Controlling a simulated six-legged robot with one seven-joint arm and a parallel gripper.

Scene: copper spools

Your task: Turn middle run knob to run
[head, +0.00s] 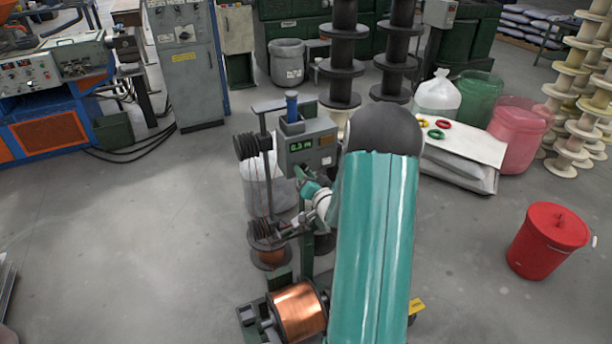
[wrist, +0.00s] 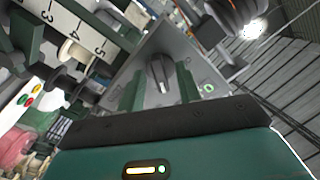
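A dark rotary knob (wrist: 161,72) sits on a grey panel (wrist: 160,45) in the wrist view. Its grip bar stands nearly upright in the picture, tilted slightly. My gripper (wrist: 160,87) is open, with one green finger on each side of the knob and a gap showing on both sides. I see no contact, and the depth between fingertips and panel is hard to judge. Any lettering around the knob is too small to read. In the head view my arm covers part of the winding machine (head: 303,143), and I cannot make out the knob there.
A small green-lit button (wrist: 208,88) is right of the knob. A numbered white plate (wrist: 85,22) and rollers lie at left. In the head view a copper spool (head: 298,312) sits low on the machine. A red bucket (head: 548,240) stands at right; the left floor is clear.

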